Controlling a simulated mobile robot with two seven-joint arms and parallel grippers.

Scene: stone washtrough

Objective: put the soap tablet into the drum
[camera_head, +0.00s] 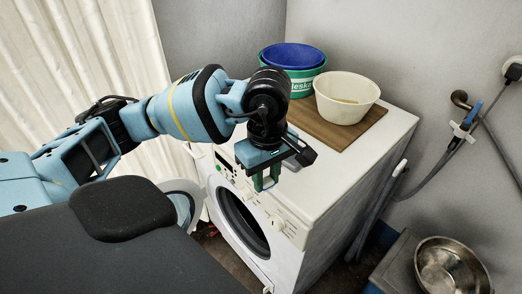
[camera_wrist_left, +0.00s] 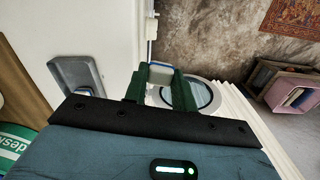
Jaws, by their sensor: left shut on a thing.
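My left gripper (camera_head: 266,182) points down in front of the washing machine (camera_head: 330,190), near its top front edge. In the left wrist view its green fingers (camera_wrist_left: 157,88) are shut on a small pale piece with a blue edge, which looks like the soap tablet (camera_wrist_left: 160,72). The tablet is mostly hidden by the fingers in the head view. The drum's dark round opening (camera_head: 243,222) shows in the machine's front, below and left of the gripper. The round door (camera_head: 183,200) stands open at its left, partly behind my body. My right gripper is not in view.
A wooden board (camera_head: 325,130) on the machine carries a cream bowl (camera_head: 346,97) and a green tub (camera_head: 303,80) with a blue basin (camera_head: 292,55). A grey tray (camera_wrist_left: 72,72) lies near the gripper. A metal bowl (camera_head: 452,268) stands at lower right.

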